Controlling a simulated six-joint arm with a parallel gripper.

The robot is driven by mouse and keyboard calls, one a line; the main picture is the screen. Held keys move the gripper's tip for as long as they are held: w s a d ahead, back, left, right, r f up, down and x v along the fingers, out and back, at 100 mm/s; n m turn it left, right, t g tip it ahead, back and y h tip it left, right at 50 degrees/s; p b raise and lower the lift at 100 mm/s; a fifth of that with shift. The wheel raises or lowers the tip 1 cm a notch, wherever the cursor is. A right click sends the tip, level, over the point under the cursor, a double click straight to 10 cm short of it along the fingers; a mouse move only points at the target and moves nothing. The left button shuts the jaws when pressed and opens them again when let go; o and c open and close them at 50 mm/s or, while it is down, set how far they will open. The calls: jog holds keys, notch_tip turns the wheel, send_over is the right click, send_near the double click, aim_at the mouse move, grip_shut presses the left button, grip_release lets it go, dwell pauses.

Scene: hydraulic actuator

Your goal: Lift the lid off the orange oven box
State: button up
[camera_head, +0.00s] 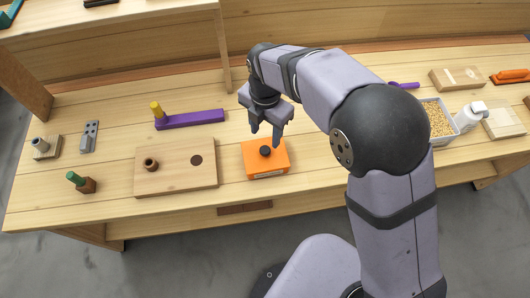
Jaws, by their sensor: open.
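The orange oven box (267,167) sits near the front edge of the wooden bench, at the middle of the view. Its lid (252,151) is on top and carries a round black knob (265,151). My gripper (265,137) points down just above and behind the knob, with its two fingers spread and nothing between them. From this view I cannot tell the exact height of the fingertips over the lid, or whether they flank the knob.
Left of the box lies a wooden board (178,179) with a brown ring and a dark hole. A purple bar (195,119) with a yellow peg lies behind it. A tray of yellow grains (439,119) and a white bottle (469,115) stand at right. A shelf overhangs the back left.

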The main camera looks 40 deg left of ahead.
aim_at(265, 150)
jog(key=shift+n, duration=0.6)
jog(key=shift+f, duration=0.15)
jog(key=shift+s+f+p, duration=0.15)
jog(key=shift+f+p, duration=1.4)
jog(key=shift+f, duration=2)
jog(key=c, duration=1.1)
